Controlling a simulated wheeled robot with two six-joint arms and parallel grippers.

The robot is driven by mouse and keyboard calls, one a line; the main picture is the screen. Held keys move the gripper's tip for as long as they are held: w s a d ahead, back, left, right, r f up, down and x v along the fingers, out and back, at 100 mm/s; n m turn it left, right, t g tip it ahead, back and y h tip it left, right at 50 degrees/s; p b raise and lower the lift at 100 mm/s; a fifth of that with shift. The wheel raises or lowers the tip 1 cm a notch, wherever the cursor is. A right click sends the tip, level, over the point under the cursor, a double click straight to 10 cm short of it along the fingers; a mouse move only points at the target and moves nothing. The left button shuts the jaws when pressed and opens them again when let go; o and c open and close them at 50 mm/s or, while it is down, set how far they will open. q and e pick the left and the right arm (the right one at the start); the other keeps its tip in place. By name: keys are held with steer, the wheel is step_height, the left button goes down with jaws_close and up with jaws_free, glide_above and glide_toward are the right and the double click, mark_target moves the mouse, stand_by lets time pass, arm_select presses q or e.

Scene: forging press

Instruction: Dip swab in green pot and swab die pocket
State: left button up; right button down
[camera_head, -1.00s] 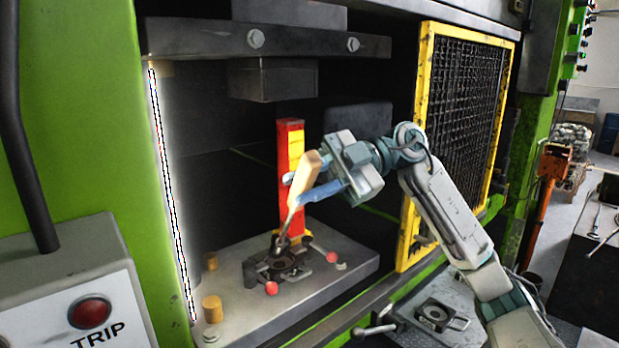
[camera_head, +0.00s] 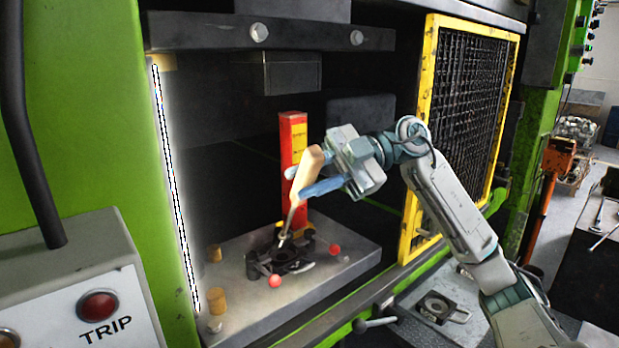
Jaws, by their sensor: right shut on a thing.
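My right gripper (camera_head: 312,187) is shut on the wooden handle of the swab (camera_head: 310,165). The swab tilts, with its thin shaft and tip pointing down to the left. The tip is at the dark die (camera_head: 281,260) on the press bed; I cannot tell whether it touches the pocket. The die has red-knobbed handles or clamps around it. The green pot is not seen. My left gripper is not in view.
A red and yellow upright block (camera_head: 293,135) stands behind the die. The upper ram block (camera_head: 279,72) hangs above. The yellow mesh guard (camera_head: 468,120) stands to the right. Tan cylinders (camera_head: 216,301) sit at the bed's left. A TRIP button box (camera_head: 90,290) is front left.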

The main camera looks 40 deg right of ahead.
steer(key=shift+f+b, duration=0.75)
steer(key=shift+f, duration=0.4)
stand_by(0.7)
steer(key=shift+p, duration=0.4)
stand_by(1.1)
steer(key=shift+w+p, duration=0.35)
steer(key=shift+p, duration=0.25)
steer(key=shift+s, duration=0.2)
steer(key=shift+s+f+b, duration=0.1)
steer(key=shift+s+b, duration=0.2)
steer(key=shift+b, duration=0.2)
steer(key=shift+s, duration=0.2)
